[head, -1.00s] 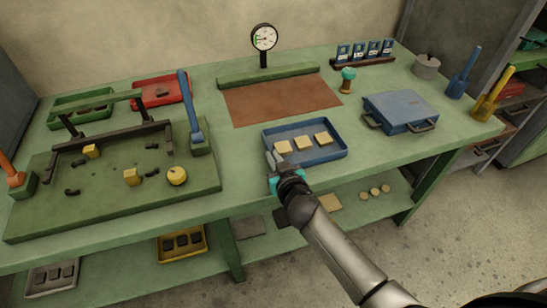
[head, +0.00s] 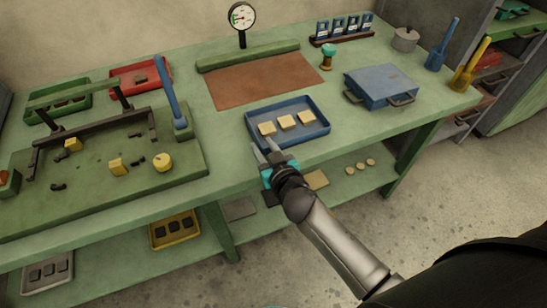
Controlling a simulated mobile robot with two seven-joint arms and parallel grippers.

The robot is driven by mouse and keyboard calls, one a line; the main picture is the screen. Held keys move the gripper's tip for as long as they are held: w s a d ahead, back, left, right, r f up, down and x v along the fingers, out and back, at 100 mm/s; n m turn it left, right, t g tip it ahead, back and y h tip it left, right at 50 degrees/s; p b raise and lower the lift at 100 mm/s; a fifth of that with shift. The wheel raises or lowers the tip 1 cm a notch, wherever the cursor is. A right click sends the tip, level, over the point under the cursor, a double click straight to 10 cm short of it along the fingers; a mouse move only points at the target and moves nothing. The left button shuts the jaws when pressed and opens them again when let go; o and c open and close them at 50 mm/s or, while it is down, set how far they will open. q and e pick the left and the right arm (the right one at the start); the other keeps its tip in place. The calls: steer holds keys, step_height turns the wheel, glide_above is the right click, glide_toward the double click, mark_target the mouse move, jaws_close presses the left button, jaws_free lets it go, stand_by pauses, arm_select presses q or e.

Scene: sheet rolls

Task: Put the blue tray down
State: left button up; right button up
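The blue tray (head: 317,133) sits flat on the green bench near its front edge, with three pale yellow square blocks (head: 286,122) in it. My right gripper (head: 264,149) is at the tray's front left corner. Its two fingers are spread with a gap between them, and nothing shows between them. The fingertips overlap the tray's corner in the picture; I cannot tell whether they touch it. My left gripper is not in view.
A reddish-brown mat (head: 262,80) lies bare behind the tray. A blue case (head: 381,86) lies to the right, and a green fixture board (head: 110,190) with a blue lever (head: 168,92) stands to the left. A dial gauge (head: 242,17) stands at the back.

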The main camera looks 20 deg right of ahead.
steer(key=v, duration=0.7)
steer(key=shift+s+p, duration=0.2)
steer(key=shift+p, duration=0.25)
steer(key=shift+r, duration=0.1)
steer(key=s+d+f+n+g, duration=0.1)
steer(key=s+f+g, duration=0.35)
steer(key=f, duration=0.75)
steer(key=s+f+g, duration=0.2)
steer(key=s+f, duration=0.6)
steer(key=f, duration=0.4)
steer(key=s+d+f+g, duration=0.1)
steer(key=s+f+g, duration=0.1)
steer(key=s+f, duration=0.2)
steer(key=s+d+f+g, duration=0.1)
steer(key=s+f, duration=0.3)
steer(key=s, duration=0.7)
steer(key=s+d+f+g, duration=0.1)
steer(key=s+f+g, duration=0.3)
steer(key=s, duration=0.4)
steer(key=shift+f, duration=0.4)
